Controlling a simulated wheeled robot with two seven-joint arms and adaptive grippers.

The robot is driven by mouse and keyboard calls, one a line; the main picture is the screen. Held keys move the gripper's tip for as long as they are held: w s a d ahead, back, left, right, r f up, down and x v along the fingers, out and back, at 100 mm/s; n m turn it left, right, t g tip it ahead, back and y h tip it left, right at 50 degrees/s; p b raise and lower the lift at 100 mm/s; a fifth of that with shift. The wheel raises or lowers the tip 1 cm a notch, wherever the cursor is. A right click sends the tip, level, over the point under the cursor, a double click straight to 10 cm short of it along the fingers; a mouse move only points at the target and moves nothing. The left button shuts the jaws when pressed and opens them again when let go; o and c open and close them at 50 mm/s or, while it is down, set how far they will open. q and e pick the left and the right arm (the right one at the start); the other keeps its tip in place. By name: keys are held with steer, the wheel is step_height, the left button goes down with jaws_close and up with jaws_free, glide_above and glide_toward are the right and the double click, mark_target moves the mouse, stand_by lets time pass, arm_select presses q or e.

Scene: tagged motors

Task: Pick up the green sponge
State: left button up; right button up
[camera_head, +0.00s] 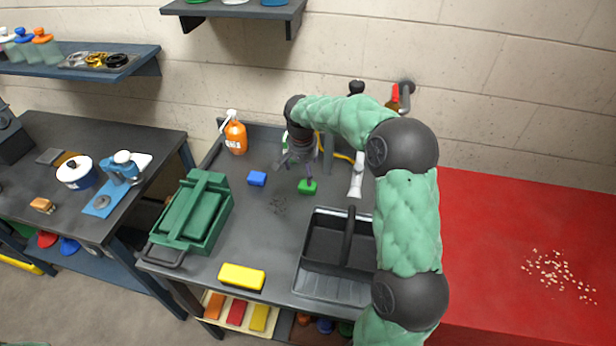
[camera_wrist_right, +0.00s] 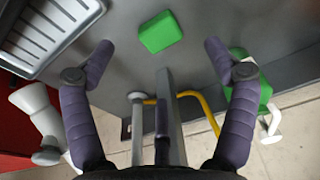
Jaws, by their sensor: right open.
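The green sponge (camera_head: 308,187) is a small block lying flat on the dark grey workbench (camera_head: 262,222), near its back half. In the right wrist view the sponge (camera_wrist_right: 160,32) lies ahead of the fingertips, roughly between their lines. My right gripper (camera_head: 297,170) points down above the bench, just left of and behind the sponge in the head view. In the wrist view the right gripper (camera_wrist_right: 158,48) has its two purple fingers wide apart with nothing between them. My left gripper is not in view.
A blue sponge (camera_head: 257,179) and a yellow sponge (camera_head: 241,277) lie on the bench. An orange spray bottle (camera_head: 236,137) stands at the back. A black caddy (camera_head: 325,243) is close in front of the green sponge. A green toolbox (camera_head: 193,213) stands left.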

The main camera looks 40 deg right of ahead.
steer(key=shift+w+d+f, duration=0.1)
steer(key=shift+d+f, duration=0.2)
steer(key=shift+f, duration=0.15)
steer(key=b, duration=0.1)
glide_above(306, 186)
steer(key=f, duration=0.4)
steer(key=shift+s+a+f, duration=0.2)
steer(key=shift+s+a, duration=0.05)
steer(key=shift+w+d+f+b, duration=0.1)
steer(key=shift+d+f+b, duration=0.2)
steer(key=shift+f, duration=0.55)
steer(key=shift+w+d+f+b, duration=0.15)
steer(key=shift+f+b, duration=0.25)
steer(key=shift+f, duration=0.45)
steer(key=shift+w+d+f+b, duration=0.1)
steer(key=shift+d+f+b, duration=0.2)
steer(key=shift+f, duration=0.55)
steer(key=shift+a, duration=0.1)
steer(key=shift+s, duration=0.1)
steer(key=c, duration=1)
